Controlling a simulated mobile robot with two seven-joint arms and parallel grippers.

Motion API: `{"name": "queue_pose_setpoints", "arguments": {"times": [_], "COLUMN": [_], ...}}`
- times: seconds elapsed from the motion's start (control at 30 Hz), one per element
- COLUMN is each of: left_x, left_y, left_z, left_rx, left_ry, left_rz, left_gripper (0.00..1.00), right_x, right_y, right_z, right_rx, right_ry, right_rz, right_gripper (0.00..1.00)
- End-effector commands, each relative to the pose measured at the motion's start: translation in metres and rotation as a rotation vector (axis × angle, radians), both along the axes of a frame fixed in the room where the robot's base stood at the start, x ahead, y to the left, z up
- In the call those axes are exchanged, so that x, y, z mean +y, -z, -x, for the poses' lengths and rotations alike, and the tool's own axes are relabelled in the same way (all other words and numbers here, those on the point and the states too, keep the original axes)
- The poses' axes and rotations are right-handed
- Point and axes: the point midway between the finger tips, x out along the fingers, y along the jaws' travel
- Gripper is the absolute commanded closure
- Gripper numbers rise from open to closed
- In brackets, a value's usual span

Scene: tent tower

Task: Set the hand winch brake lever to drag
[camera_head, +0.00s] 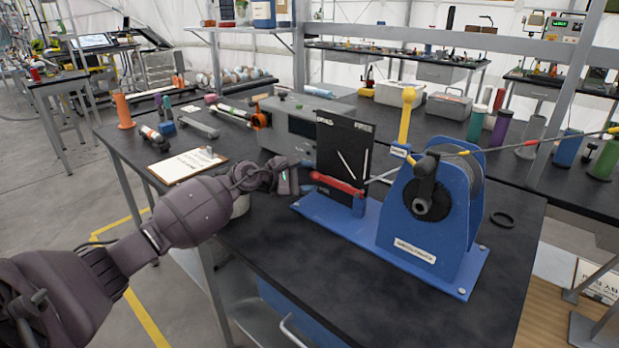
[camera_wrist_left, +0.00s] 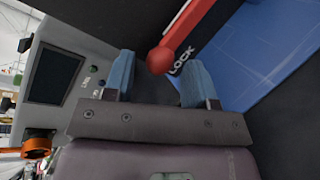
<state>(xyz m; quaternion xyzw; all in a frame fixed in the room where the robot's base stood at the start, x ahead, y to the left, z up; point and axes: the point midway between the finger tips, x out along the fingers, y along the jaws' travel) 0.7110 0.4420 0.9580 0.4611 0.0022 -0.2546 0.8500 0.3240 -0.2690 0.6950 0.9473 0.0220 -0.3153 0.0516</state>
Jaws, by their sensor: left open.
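The blue hand winch (camera_head: 428,222) stands on a blue base on the dark bench, with a black crank on its near face. A red lever (camera_head: 338,184) lies nearly level across the front of an upright black panel (camera_head: 343,140), its ball end pointing left. My left gripper (camera_head: 306,176) is open around the ball end; contact is unclear. A yellow lever (camera_head: 405,118) stands upright on the winch. My right gripper is not in view.
A grey box (camera_head: 299,130) with a screen stands behind my left gripper. A clipboard (camera_head: 187,164) lies on the bench to the left. A cable (camera_head: 540,145) runs right from the winch drum. A black ring (camera_head: 502,219) lies right of the winch. The bench front is clear.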

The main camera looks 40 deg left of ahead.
Motion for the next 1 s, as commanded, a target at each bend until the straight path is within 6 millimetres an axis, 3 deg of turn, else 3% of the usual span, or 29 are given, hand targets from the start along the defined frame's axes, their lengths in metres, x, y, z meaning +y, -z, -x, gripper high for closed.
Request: {"name": "queue_pose_setpoints", "arguments": {"times": [0.4, 0.73, 1.0], "left_x": [-0.0028, -0.0027, -0.0026], "left_y": [0.0012, 0.0013, -0.0005], "left_z": [-0.0057, -0.0054, -0.0053], "left_rx": [0.0, 0.0, -0.001], "left_ry": [0.0, 0.0, 0.0], "left_rz": [-0.001, 0.0, -0.008], "left_gripper": [0.49, 0.99, 1.0], "right_x": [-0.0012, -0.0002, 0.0], "right_y": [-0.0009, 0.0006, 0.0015], "right_z": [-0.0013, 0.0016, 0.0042], "right_rx": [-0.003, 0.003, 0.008], "right_ry": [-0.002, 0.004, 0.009], "right_rz": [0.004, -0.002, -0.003], "right_gripper": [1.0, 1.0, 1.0]}}
